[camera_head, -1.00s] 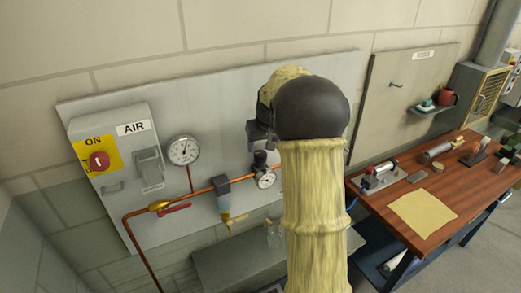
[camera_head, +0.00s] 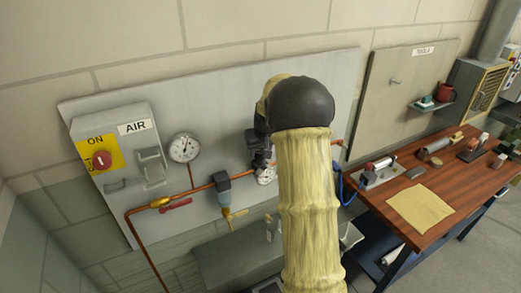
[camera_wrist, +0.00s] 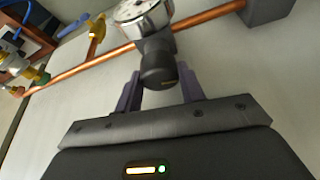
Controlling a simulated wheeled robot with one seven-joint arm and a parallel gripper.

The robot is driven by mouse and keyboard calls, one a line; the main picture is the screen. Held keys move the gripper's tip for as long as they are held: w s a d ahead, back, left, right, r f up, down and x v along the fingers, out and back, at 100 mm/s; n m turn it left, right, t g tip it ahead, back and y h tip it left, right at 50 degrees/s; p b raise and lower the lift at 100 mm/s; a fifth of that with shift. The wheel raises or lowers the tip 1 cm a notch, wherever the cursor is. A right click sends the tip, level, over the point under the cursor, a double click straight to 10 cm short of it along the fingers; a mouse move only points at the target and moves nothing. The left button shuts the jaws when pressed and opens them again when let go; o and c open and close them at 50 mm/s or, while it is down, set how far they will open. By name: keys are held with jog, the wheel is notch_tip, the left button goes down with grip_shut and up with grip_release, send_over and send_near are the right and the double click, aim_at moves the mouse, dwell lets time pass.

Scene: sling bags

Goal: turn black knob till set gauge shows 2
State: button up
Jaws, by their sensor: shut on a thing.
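The black knob (camera_wrist: 158,72) sits between the two fingers of my gripper (camera_wrist: 160,88) in the wrist view, and the gripper is shut on it. The set gauge (camera_wrist: 140,12) is just above the knob in that view, cut by the top edge, and I cannot read its needle. In the head view the set gauge (camera_head: 266,174) is partly covered by my arm, and its reading is too small to tell. My gripper (camera_head: 258,150) shows there in front of the panel, and the knob is hard to make out.
A larger gauge (camera_head: 184,148) hangs to the left on the grey panel (camera_head: 225,108). A grey AIR box (camera_head: 118,145) is at left. A wooden bench (camera_head: 450,195) stands at right.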

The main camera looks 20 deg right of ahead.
jog(key=shift+n+b, duration=0.3)
jog(key=shift+d+f+n+y+b, duration=0.1)
jog(key=shift+n+y+b, duration=0.5)
jog(key=shift+n, duration=0.6)
jog(key=shift+n+y, duration=0.6)
jog(key=shift+n, duration=0.9)
jog(key=o, duration=1)
jog(key=shift+r+b, duration=0.2)
jog(key=shift+b, duration=0.1)
jog(key=b+v, duration=0.3)
jog(key=v, duration=1.4)
jog(key=shift+w+r, duration=0.15)
